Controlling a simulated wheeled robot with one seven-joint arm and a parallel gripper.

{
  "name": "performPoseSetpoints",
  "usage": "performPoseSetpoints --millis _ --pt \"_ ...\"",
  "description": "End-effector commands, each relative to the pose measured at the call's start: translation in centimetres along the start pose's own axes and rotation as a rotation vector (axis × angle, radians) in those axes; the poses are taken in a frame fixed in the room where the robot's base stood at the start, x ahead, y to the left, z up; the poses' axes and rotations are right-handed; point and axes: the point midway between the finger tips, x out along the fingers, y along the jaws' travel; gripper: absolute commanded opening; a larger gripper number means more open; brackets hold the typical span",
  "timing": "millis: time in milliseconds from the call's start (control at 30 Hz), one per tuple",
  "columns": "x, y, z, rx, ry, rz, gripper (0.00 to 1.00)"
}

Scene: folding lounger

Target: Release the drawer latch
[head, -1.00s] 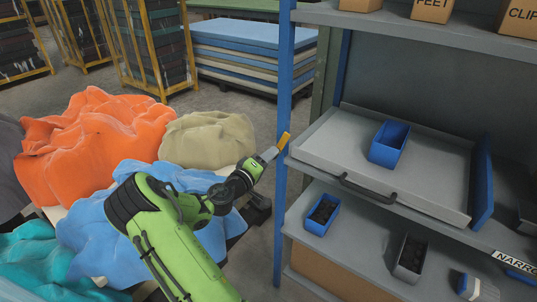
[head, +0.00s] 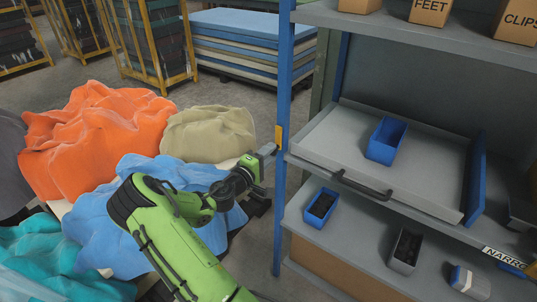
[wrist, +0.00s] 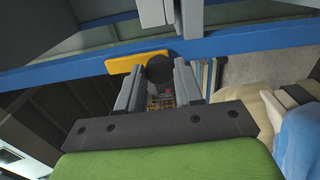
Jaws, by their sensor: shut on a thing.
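The yellow drawer latch (head: 279,136) sits on the blue shelf post (head: 285,80), and its plate stands upright in the head view. In the wrist view the yellow latch plate (wrist: 136,61) lies against the blue post, with a dark round knob (wrist: 160,69) beside it. My gripper (head: 268,150) is at the latch. In the wrist view its two fingers (wrist: 158,80) stand on either side of the knob and are shut on the latch; the exact contact is partly hidden. The grey drawer (head: 325,152) with its dark handle (head: 362,186) is to the right.
A blue bin (head: 386,140) stands in the drawer. A lower shelf holds another blue bin (head: 321,206) and a grey bin (head: 405,250). Stacked boards (head: 245,45) are behind.

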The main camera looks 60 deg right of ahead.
Motion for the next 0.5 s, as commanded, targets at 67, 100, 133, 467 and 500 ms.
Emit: performPoseSetpoints --millis 67,100,133,467,500 --pt "-0.04 -0.13 -0.03 -0.004 0.001 -0.002 0.0" --pt "-0.04 -0.13 -0.03 -0.004 0.001 -0.002 0.0" --pt "-0.04 -0.13 -0.03 -0.003 0.001 -0.002 0.0" --pt "-0.02 -0.08 -0.02 -0.002 0.001 -0.001 0.61" --pt "-0.02 -0.07 -0.01 -0.001 0.001 -0.001 0.61"
